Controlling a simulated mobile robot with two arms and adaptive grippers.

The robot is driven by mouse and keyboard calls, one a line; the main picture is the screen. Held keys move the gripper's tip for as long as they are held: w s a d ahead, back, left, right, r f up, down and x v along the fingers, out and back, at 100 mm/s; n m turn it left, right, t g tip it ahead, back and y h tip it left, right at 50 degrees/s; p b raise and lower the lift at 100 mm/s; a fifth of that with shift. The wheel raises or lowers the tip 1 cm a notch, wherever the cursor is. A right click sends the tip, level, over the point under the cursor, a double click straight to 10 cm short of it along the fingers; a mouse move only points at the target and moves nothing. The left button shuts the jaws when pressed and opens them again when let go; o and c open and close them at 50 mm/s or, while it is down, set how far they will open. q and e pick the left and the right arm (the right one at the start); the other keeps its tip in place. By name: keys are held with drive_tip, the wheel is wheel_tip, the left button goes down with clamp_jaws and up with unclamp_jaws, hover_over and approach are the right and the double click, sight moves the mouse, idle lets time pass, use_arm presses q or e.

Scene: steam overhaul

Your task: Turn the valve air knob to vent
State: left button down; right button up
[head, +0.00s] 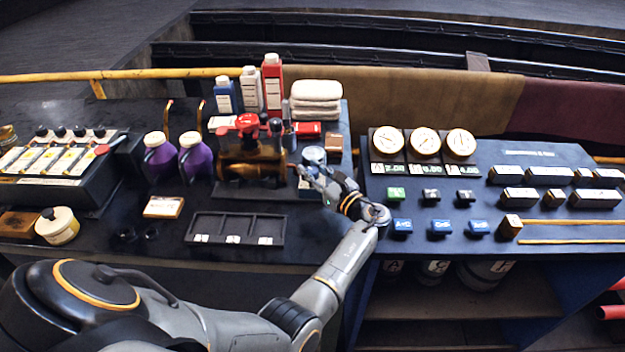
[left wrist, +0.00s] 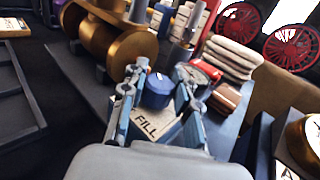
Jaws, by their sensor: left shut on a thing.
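A blue knob (left wrist: 157,91) stands on a pale label plate (left wrist: 150,125) in the left wrist view. The word FILL is readable on the plate; any other marking is hidden by my fingers. My left gripper (left wrist: 160,76) is shut on the blue knob, one finger on each side. In the head view my left gripper (head: 312,176) reaches down at the right end of the left bench, right of the brass valve body (head: 250,170) with red handles. There the knob is mostly hidden by the gripper. My right gripper is not in view.
An empty divided tray (head: 236,221) lies in front. A second bench with gauges (head: 425,142) stands to the right, past a narrow gap.

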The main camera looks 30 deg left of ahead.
sight(312, 169)
use_arm(q)
drive_tip(key=shift+n+g+b, duration=0.5)
drive_tip(key=shift+g+b, duration=0.05)
drive_tip(key=shift+g, duration=0.25)
drive_tip(key=c, duration=1)
unclamp_jaws()
wheel_tip(312, 169, up, 10)
